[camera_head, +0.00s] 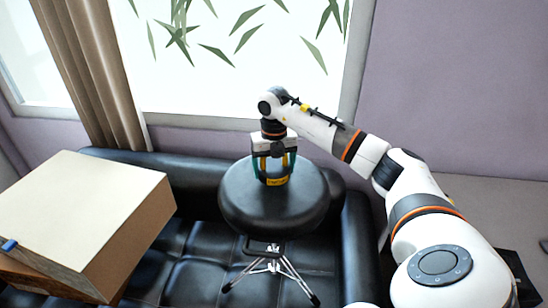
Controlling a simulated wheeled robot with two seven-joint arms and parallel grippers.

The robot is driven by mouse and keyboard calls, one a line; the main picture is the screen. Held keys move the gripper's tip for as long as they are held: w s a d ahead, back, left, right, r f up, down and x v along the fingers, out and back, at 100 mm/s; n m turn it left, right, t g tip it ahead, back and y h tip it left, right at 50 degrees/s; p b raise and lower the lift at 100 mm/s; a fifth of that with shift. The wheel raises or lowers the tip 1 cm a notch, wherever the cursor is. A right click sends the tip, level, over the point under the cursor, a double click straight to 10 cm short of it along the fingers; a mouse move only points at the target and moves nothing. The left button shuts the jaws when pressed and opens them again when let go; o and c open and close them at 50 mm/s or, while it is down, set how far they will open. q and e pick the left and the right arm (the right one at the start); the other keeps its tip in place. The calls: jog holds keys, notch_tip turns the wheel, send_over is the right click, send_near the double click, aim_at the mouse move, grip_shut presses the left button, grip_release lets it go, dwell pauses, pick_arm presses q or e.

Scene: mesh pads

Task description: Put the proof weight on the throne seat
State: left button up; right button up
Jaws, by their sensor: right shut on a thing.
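The throne seat (235,192) is a round, thick black cushion on a stand with chrome legs, in the middle of the head view. My right gripper (274,168) reaches in from the right and points down over the far half of the cushion. The fingers hide part of the weight. The weight appears at the seat's top; whether it touches the cushion I cannot tell. My left gripper is not in view.
A black leather sofa (190,235) stands around and behind the seat. A large box with a cream top (85,195) fills the left, with a small blue thing (9,245) at its edge. A window (240,60) and brown curtain (95,75) are behind.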

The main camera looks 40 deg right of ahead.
jog(key=shift+f, duration=0.75)
jog(key=shift+w, duration=0.1)
jog(key=shift+f, duration=0.15)
jog(key=o, duration=1.8)
notch_tip(320, 180, up, 11)
jog(key=shift+b, duration=0.7)
jog(key=shift+r, duration=0.6)
